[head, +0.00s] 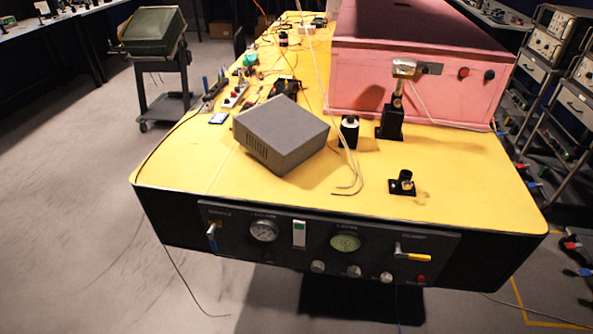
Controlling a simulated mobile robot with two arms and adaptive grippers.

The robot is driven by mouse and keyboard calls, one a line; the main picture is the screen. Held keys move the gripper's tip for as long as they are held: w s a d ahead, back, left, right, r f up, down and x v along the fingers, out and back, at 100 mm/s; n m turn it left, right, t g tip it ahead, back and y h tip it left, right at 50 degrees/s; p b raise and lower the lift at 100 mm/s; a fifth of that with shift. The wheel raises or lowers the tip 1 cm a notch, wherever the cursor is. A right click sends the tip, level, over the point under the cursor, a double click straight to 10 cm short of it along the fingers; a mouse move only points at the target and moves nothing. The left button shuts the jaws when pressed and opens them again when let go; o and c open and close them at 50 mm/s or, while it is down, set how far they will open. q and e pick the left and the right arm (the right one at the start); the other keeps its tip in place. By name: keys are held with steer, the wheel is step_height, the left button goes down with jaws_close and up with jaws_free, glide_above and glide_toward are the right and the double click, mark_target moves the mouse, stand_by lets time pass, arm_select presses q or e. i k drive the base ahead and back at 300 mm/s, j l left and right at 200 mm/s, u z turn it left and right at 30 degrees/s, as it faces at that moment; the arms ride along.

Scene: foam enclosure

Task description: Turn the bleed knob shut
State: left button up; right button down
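The yellow-topped bench has a dark control panel (285,245) on its front edge. Small round silver knobs sit low on the panel: a left one (318,267), a middle one (354,271) and a right one (387,277). The labels are too small to read, so I cannot tell which is the bleed knob or how far it is turned. Neither of my grippers is in view.
On the bench are a grey box (281,134), a pink foam enclosure (415,85), a black post mount (391,122) and a small black mount (403,183). The left floor is mostly clear.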

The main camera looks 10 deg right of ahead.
mark_target(387, 277)
steer(key=z, duration=1.05)
